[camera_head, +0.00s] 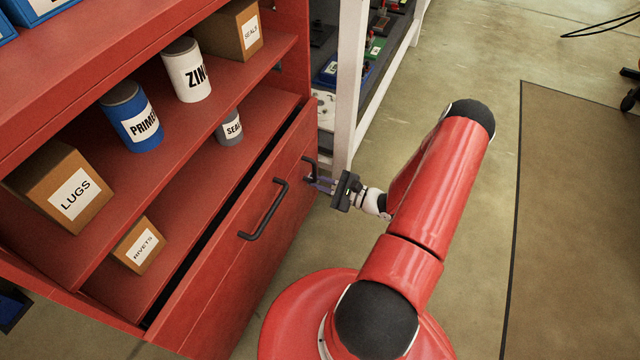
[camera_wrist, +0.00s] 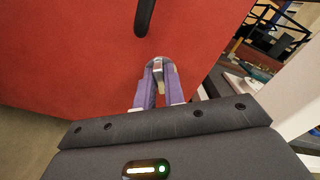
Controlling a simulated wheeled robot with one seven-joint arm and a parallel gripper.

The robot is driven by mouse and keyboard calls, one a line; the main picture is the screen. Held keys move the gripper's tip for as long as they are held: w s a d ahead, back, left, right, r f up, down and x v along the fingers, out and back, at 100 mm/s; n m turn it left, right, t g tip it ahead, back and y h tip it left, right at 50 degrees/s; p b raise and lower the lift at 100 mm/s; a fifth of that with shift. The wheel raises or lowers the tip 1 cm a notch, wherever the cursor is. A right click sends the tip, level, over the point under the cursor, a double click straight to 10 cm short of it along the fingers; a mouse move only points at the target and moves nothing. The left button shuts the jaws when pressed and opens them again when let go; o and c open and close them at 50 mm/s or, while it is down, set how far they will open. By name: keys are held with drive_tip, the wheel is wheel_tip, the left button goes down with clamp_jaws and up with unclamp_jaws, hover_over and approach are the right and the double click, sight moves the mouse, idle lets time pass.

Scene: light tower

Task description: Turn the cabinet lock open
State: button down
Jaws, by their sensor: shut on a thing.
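The red cabinet's lower front panel (camera_head: 239,254) faces my arm, and it also shows in the wrist view (camera_wrist: 70,50). The lock (camera_wrist: 158,64) appears as a small pale metal piece on this panel, mostly hidden by my fingers. My gripper (camera_head: 316,181) reaches the panel near its right edge. In the wrist view my gripper (camera_wrist: 157,80) has its purple-grey fingers close together, shut on the lock. I cannot tell the lock's exact angle.
A black bar handle (camera_head: 265,209) is left of my gripper. Open shelves above hold cans and boxes, such as a PRIMER can (camera_head: 131,117) and a LUGS box (camera_head: 60,187). A white-framed rack (camera_head: 350,90) stands close on the right.

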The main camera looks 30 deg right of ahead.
drive_tip(key=n+b, duration=0.5)
drive_tip(key=n, duration=0.6)
drive_tip(key=shift+f+b, duration=0.2)
drive_tip(key=shift+b, duration=0.1)
drive_tip(key=shift+s+a+n, duration=0.1)
drive_tip(key=shift+n, duration=0.2)
drive_tip(key=c, duration=1.5)
unclamp_jaws()
drive_tip(key=v, duration=0.7)
drive_tip(key=shift+s+d, duration=0.3)
